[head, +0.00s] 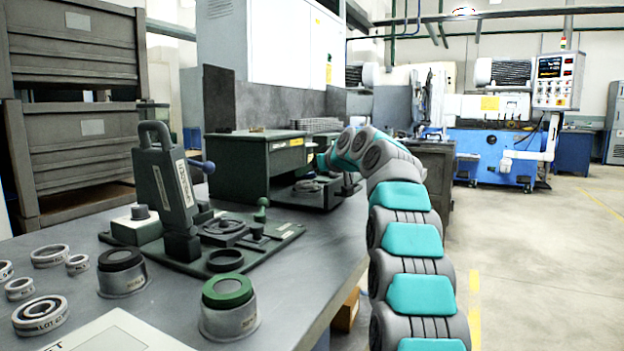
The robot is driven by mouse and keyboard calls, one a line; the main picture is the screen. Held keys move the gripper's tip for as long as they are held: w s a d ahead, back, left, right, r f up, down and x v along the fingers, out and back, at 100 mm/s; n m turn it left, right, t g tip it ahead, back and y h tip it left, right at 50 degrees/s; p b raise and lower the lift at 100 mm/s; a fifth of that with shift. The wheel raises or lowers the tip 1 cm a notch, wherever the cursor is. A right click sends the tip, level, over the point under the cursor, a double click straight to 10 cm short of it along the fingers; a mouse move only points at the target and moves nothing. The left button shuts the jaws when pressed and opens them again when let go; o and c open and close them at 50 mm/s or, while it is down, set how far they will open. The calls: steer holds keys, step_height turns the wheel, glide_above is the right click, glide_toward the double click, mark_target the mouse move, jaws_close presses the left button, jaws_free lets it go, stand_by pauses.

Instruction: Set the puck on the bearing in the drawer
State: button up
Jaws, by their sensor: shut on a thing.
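My arm reaches over the workbench to the green drawer box (262,160) at the back. Its drawer (325,203) is pulled out towards the right. My gripper (313,160) is small in the head view, above the open drawer, and largely hidden by my wrist. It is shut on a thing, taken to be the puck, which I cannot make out. A dark ring-shaped thing (307,186), perhaps the bearing, lies in the drawer below my gripper. I cannot tell whether the held thing touches it.
A dark press fixture (178,195) with an upright handle stands on the workbench (312,262). A black-topped cup (122,274), a green-topped cup (228,308) and several loose rings (50,256) stand nearer. A grey bin stack (75,145) is at left. Floor at right is clear.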

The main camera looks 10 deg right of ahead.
steer(key=shift+f, duration=0.65)
steer(key=shift+f, duration=0.15)
steer(key=o, duration=1.3)
steer(key=shift+s+r, duration=0.1)
steer(key=shift+r, duration=0.1)
steer(key=b+v, duration=0.2)
steer(key=v, duration=1)
steer(key=shift+f, duration=0.15)
